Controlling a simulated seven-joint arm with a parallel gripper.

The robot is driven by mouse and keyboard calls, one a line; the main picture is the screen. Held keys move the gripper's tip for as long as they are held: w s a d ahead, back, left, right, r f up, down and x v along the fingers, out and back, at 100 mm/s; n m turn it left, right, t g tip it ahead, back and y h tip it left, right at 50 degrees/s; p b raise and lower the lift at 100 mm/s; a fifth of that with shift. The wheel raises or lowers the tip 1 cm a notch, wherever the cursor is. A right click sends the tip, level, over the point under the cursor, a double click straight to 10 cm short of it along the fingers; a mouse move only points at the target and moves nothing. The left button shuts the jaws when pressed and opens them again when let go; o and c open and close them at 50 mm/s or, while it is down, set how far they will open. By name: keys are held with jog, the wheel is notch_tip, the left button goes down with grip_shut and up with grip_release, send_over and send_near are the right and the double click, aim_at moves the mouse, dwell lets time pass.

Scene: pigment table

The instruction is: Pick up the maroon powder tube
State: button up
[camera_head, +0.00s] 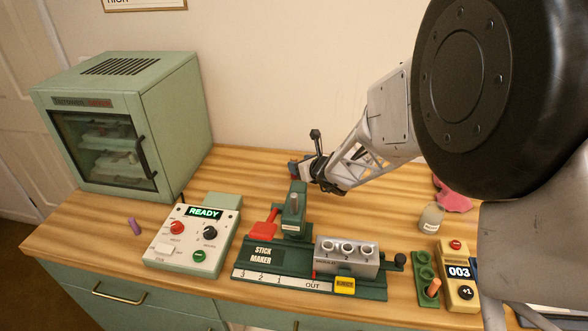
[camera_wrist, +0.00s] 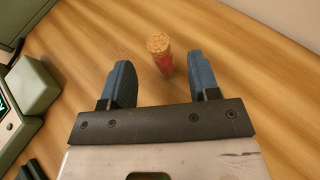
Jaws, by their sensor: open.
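A small tube (camera_wrist: 164,64) with a cork top and red to maroon contents stands on the wooden table in the wrist view. My gripper (camera_wrist: 164,72) is open and empty. In the head view my gripper (camera_head: 294,169) is low over the back of the table, behind the stick maker. I cannot make out the tube in that view.
The green stick maker (camera_head: 262,256) stands in front of my gripper. A control box (camera_head: 190,240) reading READY and a green cabinet (camera_head: 175,110) are at left. A purple stick (camera_head: 135,226) lies near them. A jar (camera_head: 431,217) and pink cloth (camera_head: 452,195) are at right.

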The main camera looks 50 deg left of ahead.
jog(key=shift+a+f, duration=0.15)
jog(key=shift+a, duration=0.25)
jog(key=shift+a, duration=0.1)
jog(key=shift+x, duration=2.55)
jog(key=shift+c, duration=0.2)
jog(key=c, duration=1)
